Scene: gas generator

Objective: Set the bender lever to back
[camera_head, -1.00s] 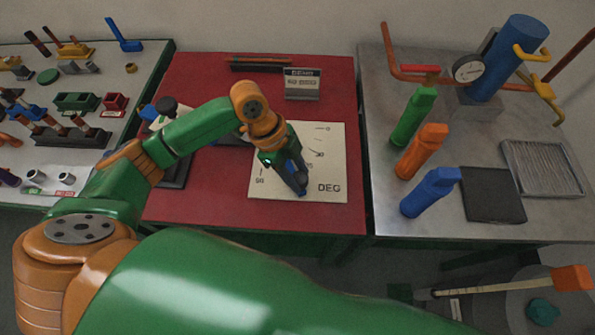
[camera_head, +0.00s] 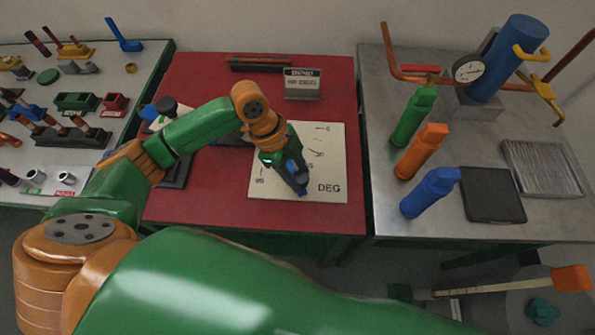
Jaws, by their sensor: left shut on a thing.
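The bender's dark base (camera_head: 176,172) shows on the red table to the left, partly behind my arm. A black round part (camera_head: 166,105) of it stands near the table's left edge. My right gripper is not in view.
A small sign (camera_head: 302,84) stands at the back of the red table (camera_head: 210,75). The left table is crowded with small parts.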

